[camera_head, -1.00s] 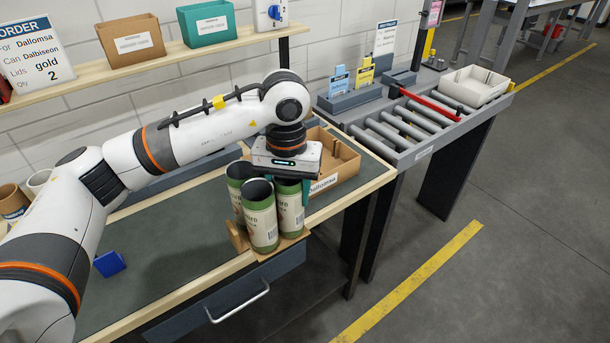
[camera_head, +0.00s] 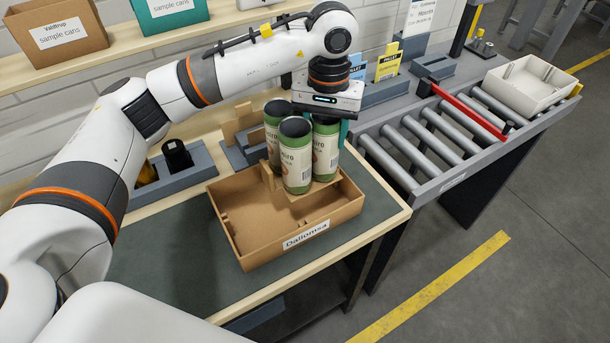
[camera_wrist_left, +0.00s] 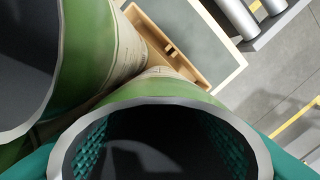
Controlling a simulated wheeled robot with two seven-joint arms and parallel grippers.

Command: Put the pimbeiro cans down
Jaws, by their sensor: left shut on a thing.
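Three green and cream pimbeiro cans (camera_head: 296,158) stand upright and close together on a small cardboard holder (camera_head: 312,200) in the head view. Their tops look open and dark. My left gripper (camera_head: 328,110) points down over the group, shut on one can; a teal finger shows at its right. In the left wrist view, the near can's rim (camera_wrist_left: 160,103) fills the bottom, with teal fingers at its sides. The holder is over the back right part of the cardboard box labelled Dallomsa (camera_head: 307,236); I cannot tell whether it touches the floor. My right gripper is not visible.
The box sits on the dark mat of the workbench (camera_head: 170,270), its front left part empty. A grey stand (camera_head: 185,180) is behind left. A roller conveyor (camera_head: 425,140) with a red bar and cream tray (camera_head: 528,88) is at right.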

